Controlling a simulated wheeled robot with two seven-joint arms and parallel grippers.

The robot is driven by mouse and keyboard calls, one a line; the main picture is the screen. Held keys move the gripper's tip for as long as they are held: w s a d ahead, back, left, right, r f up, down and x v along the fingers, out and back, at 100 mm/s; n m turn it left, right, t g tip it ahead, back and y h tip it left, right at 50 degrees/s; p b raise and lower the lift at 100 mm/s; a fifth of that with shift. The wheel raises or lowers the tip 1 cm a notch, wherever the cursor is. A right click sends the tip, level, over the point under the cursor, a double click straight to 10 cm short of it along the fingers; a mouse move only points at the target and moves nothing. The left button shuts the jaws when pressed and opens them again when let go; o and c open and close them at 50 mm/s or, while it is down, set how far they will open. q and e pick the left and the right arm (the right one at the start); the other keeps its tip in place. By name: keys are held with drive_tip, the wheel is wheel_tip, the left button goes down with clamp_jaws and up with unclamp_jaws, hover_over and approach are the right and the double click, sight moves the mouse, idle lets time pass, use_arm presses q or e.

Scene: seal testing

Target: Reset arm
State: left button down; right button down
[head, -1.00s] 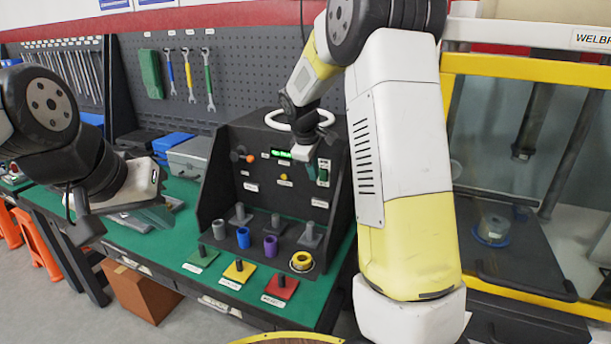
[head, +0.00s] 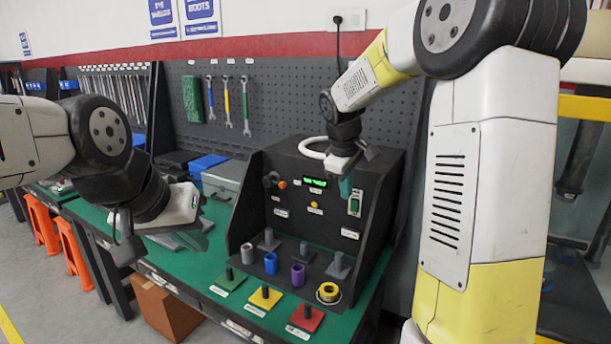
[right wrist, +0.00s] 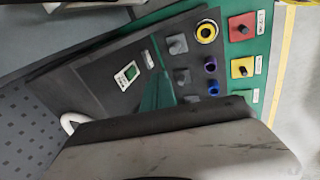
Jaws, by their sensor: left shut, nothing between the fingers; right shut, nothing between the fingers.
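My left gripper (head: 195,232) is shut and empty above the left part of the green bench (head: 215,262). My right gripper (head: 346,187) is shut and empty in front of the upper panel of the black test station (head: 385,200). Its teal fingers (right wrist: 157,90) also show in the right wrist view, with the green switch (right wrist: 127,74) and the station's seals beyond them. My right arm rises from the lower right and bends down to the station, hiding part of what stands behind it.
Grey, blue and purple seals (head: 271,263) stand on the station's shelf, with a yellow ring (head: 328,292) at its right. Green, yellow and red pads (head: 305,318) with pegs lie in front. A grey toolbox (head: 228,178) stands left. A press with a yellow frame (head: 585,107) is at right.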

drive_tip(key=s+a+r+m+t+y, duration=0.1)
drive_tip(key=s+m, duration=0.3)
drive_tip(key=s, duration=0.9)
drive_tip(key=s+a+r+m+t+y, duration=0.1)
drive_tip(key=s+r+m+y, duration=0.2)
drive_tip(key=s, duration=1)
drive_tip(key=shift+s+r+m+t, duration=0.25)
drive_tip(key=shift+s+m+t, duration=0.05)
drive_tip(key=shift+m, duration=0.9)
drive_tip(key=c, duration=2.2)
unclamp_jaws()
